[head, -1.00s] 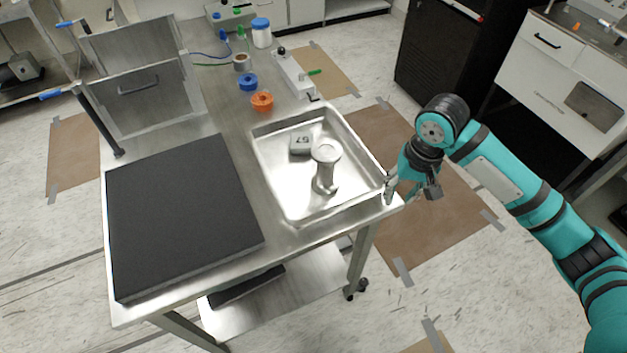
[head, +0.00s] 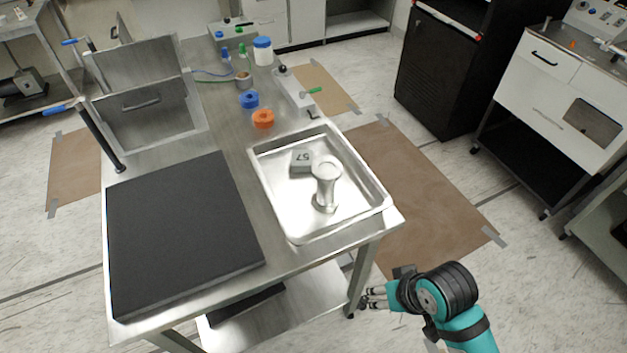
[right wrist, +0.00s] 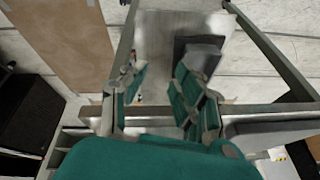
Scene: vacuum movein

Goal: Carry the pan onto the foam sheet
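The pan (head: 375,208) is a shallow silver rectangular tray on the right part of the steel table. A grey block marked 57 (head: 301,161) and a shiny metal spool-shaped part (head: 326,186) stand in it. The foam sheet (head: 182,232) is a black square slab lying flat on the table, left of the pan. My right gripper (head: 366,298) is below and to the right of the pan, off the table's front right corner, touching nothing I can see. In the right wrist view its fingers (right wrist: 158,95) are apart with nothing between them. My left gripper is not in view.
The table's lower shelf (head: 285,315) is below. Open floor lies to the right.

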